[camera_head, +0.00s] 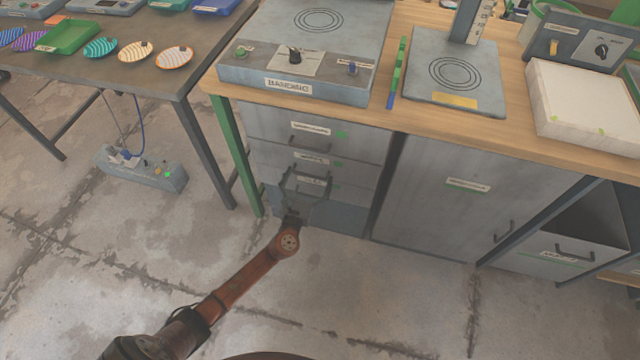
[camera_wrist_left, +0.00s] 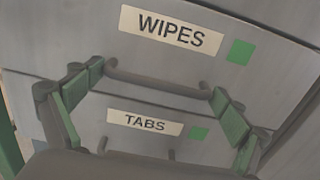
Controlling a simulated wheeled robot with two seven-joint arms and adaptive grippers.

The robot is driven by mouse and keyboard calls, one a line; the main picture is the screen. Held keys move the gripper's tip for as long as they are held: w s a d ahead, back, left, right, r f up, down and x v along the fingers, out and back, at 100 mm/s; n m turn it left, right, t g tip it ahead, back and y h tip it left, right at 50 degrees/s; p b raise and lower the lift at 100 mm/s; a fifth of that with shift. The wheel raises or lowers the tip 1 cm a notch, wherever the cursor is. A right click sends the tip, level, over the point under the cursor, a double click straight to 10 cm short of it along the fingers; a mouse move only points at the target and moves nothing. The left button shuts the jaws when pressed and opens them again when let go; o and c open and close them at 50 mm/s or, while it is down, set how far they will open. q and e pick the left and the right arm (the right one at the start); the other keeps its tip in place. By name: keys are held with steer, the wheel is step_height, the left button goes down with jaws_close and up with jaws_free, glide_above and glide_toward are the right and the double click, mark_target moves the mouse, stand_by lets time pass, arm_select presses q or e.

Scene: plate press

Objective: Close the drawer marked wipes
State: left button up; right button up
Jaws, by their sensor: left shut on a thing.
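The wipes drawer (camera_wrist_left: 75,48) fills the upper part of the left wrist view, with its WIPES label (camera_wrist_left: 171,31) and a green square. In the head view its label (camera_head: 311,159) shows in the stack under the bench, as the second from the top. I cannot tell how far the drawer stands out. My left gripper (camera_head: 306,174) is in front of the stack. In the left wrist view its two fingers (camera_wrist_left: 157,92) are at the two ends of the wipes drawer's handle (camera_wrist_left: 155,84), shut on it. My right gripper is not in view.
The TABS drawer (camera_wrist_left: 90,130) is just below, with its handle partly hidden by my gripper. Another drawer (camera_head: 268,124) is above. A closed cabinet door (camera_head: 440,200) stands to the right. A power box (camera_head: 143,167) lies on the floor at left. The floor in front is clear.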

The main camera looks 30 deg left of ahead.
arm_select(q)
steer(key=shift+w, duration=0.3)
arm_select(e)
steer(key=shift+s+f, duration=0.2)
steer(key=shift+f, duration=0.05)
arm_select(q)
steer(key=o, duration=1.4)
steer(key=shift+w, duration=0.1)
steer(key=shift+s, duration=0.25)
steer(key=s, duration=0.3)
steer(key=s+d, duration=0.1)
steer(key=s, duration=0.3)
steer(key=s+d, duration=0.1)
steer(key=s, duration=0.3)
steer(key=shift+s+d, duration=0.15)
steer(key=shift+s, duration=0.05)
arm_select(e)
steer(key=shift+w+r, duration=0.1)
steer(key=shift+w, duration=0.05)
